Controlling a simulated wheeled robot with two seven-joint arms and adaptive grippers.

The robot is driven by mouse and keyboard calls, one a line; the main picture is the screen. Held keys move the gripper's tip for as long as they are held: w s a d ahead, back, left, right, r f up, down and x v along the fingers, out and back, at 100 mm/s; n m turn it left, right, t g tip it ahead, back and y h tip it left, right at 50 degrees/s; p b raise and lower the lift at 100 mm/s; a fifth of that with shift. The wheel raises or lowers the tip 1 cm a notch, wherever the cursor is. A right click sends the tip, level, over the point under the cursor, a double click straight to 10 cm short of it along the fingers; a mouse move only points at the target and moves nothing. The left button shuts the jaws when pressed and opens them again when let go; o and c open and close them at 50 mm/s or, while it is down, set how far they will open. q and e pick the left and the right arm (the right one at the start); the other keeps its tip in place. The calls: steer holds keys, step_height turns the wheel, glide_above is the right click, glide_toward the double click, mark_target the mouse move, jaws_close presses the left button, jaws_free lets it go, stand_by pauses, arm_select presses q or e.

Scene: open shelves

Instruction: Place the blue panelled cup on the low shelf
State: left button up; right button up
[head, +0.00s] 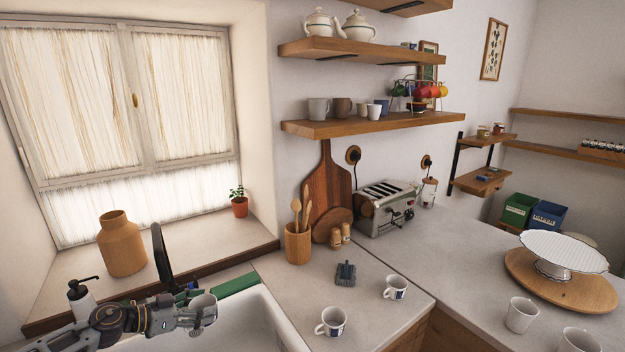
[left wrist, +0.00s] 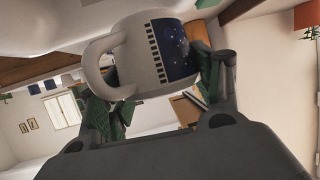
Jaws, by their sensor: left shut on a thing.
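My left gripper (head: 195,312) is low at the left in the head view, over the sink. It is shut on a pale cup (head: 207,306). In the left wrist view the cup (left wrist: 146,58) shows a dark blue panel with white specks and a handle on the left, between the fingers of the left gripper (left wrist: 165,85). The low shelf (head: 375,123) is the wooden board on the wall at upper middle, well above and right of the gripper. My right gripper is not in view.
Several cups (head: 318,108) and a rack of coloured cups (head: 422,90) stand on the low shelf. Two blue-marked mugs (head: 331,322) (head: 395,288) stand on the counter. A black tap (head: 160,258) rises beside my left arm. A toaster (head: 384,207) and cutting board (head: 329,185) are below the shelf.

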arm_select(q)
steer(key=shift+s+d+n+t+y, duration=0.15)
steer(key=shift+s+n+t+y, duration=0.1)
steer(key=shift+n+t+y, duration=0.05)
steer(key=shift+s+d+n, duration=0.1)
steer(key=shift+s+n, duration=0.05)
steer(key=shift+n, duration=0.15)
steer(key=shift+s+f+n+t+y, duration=0.4)
steer(key=shift+s+t+y, duration=0.1)
steer(key=shift+y, duration=0.1)
steer(key=shift+s, duration=0.15)
steer(key=shift+s+f+n+y, duration=0.2)
steer(key=shift+n+y, duration=0.1)
steer(key=shift+s+f+t, duration=0.15)
steer(key=shift+s+t, duration=0.1)
steer(key=shift+t, duration=0.05)
steer(key=shift+s+f+n+y, duration=0.45)
steer(key=shift+s+n+y, duration=0.15)
steer(key=shift+s+y, duration=0.15)
